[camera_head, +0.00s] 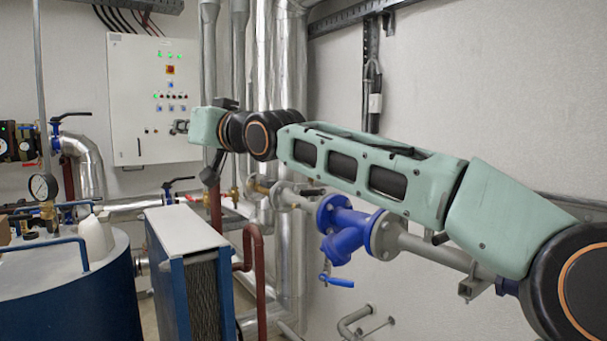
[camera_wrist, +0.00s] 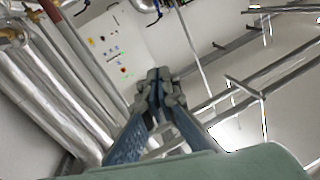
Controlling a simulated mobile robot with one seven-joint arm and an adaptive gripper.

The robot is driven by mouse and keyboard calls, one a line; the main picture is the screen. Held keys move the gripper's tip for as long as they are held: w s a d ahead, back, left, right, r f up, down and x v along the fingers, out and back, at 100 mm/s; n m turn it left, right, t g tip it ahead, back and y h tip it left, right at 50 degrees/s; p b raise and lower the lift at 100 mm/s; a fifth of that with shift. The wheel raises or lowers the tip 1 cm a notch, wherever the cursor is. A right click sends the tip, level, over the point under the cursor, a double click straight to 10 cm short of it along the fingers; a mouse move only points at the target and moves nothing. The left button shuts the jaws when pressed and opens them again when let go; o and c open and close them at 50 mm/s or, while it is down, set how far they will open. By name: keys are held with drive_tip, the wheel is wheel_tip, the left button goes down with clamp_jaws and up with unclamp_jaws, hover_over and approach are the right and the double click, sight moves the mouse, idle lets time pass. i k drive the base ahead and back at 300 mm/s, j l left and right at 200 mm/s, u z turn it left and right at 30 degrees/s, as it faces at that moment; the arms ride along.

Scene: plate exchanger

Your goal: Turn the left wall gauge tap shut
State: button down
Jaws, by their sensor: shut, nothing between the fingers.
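My gripper (camera_head: 180,127) is in front of the white control cabinet in the head view, at the end of my arm, which reaches in from the right. In the wrist view the fingers (camera_wrist: 160,88) meet at their tips with nothing between them. I cannot pick out a left wall gauge tap for certain. Small brass fittings (camera_head: 234,194) stand on the pipework below my wrist in the head view. A round dial gauge (camera_head: 43,187) stands at the left, above the blue tank.
The white control cabinet (camera_head: 150,90) hangs behind my gripper. Silver vertical pipes (camera_head: 285,60) stand behind my arm. A blue strainer valve (camera_head: 345,230) sits below the arm. The plate exchanger (camera_head: 185,240) and blue tank (camera_head: 70,300) fill the lower left.

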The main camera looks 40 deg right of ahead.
sight(302, 192)
drive_tip(key=l+z, duration=0.15)
drive_tip(key=l, duration=0.45)
drive_tip(key=i+l, duration=0.15)
drive_tip(key=l, duration=0.15)
drive_tip(key=i+l, duration=0.15)
drive_tip(key=l, duration=0.15)
drive_tip(key=z, duration=0.05)
